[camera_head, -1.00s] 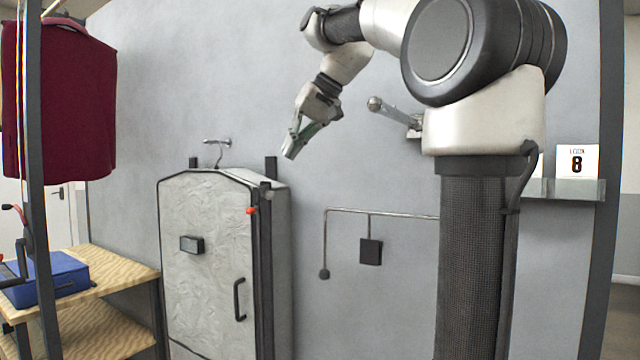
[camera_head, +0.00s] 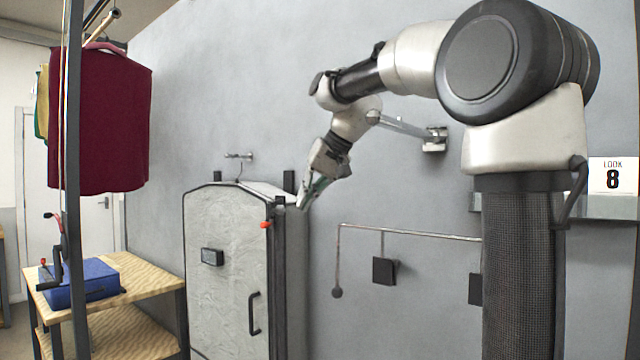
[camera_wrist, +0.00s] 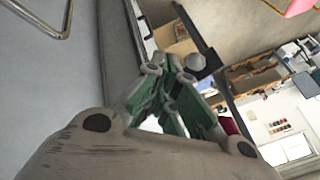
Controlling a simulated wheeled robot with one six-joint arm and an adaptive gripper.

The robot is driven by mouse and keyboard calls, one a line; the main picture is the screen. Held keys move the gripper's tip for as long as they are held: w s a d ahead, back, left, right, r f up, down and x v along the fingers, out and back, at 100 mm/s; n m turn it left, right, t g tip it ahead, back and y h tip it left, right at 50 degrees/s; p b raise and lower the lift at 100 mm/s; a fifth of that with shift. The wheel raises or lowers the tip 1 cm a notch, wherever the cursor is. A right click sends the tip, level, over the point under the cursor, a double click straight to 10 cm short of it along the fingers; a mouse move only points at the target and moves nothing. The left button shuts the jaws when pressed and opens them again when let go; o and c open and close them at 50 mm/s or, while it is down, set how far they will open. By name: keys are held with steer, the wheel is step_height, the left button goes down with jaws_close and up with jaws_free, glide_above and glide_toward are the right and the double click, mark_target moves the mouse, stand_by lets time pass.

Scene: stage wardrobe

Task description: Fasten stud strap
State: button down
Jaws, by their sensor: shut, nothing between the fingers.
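A tall grey garment-bag-like cabinet (camera_head: 226,270) with a dark edge stands against the wall in the head view. An orange-red tab (camera_head: 265,225) sticks out at its upper right front edge. I cannot make out for certain which part is the stud strap. My gripper (camera_head: 301,205) points down close to the cabinet's upper right side; whether it touches is unclear. In the wrist view my gripper's green-sided fingers (camera_wrist: 168,98) are together with nothing held. A grey round knob (camera_wrist: 196,62) shows close beyond them, beside a dark bar (camera_wrist: 197,35).
A thin rail (camera_head: 410,232) with a dark square pad (camera_head: 384,271) is on the wall right of the cabinet. A wall arm (camera_head: 434,139) is above it.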

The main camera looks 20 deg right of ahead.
steer(key=shift+w+a+f, duration=0.1)
steer(key=shift+w+a, duration=0.05)
steer(key=shift+a, duration=0.5)
steer(key=shift+w+a, duration=0.15)
steer(key=shift+a, duration=0.5)
